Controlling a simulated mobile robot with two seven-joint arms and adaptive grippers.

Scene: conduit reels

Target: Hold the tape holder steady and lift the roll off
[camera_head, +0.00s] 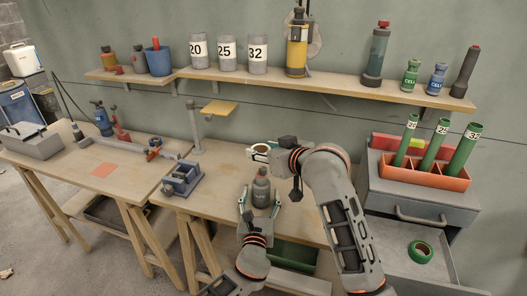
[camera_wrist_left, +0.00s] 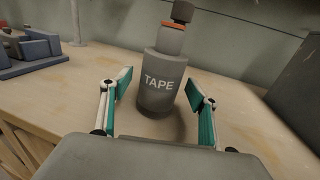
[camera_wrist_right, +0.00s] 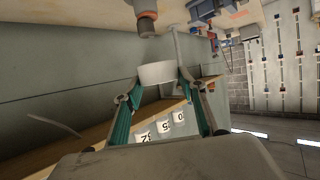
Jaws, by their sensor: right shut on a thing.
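The tape holder (camera_head: 261,191) is a dark grey bottle-shaped stand with a narrower top, upright on the right workbench. It reads TAPE in the left wrist view (camera_wrist_left: 160,84). My left gripper (camera_head: 261,203) is open, with one finger on each side of the holder; gaps show between the fingers and its body. My right gripper (camera_head: 265,153) is shut on a whitish roll (camera_wrist_right: 157,73), held above and behind the holder, clear of its top. In the right wrist view the holder's top (camera_wrist_right: 146,22) shows beyond the roll.
A blue-grey vise-like fixture (camera_head: 182,179) stands left of the holder. A post with a yellow plate (camera_head: 219,107) rises behind. The shelf above holds numbered cans (camera_head: 227,54). At right are a drawer cabinet (camera_head: 416,207) and a green ring (camera_head: 420,252).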

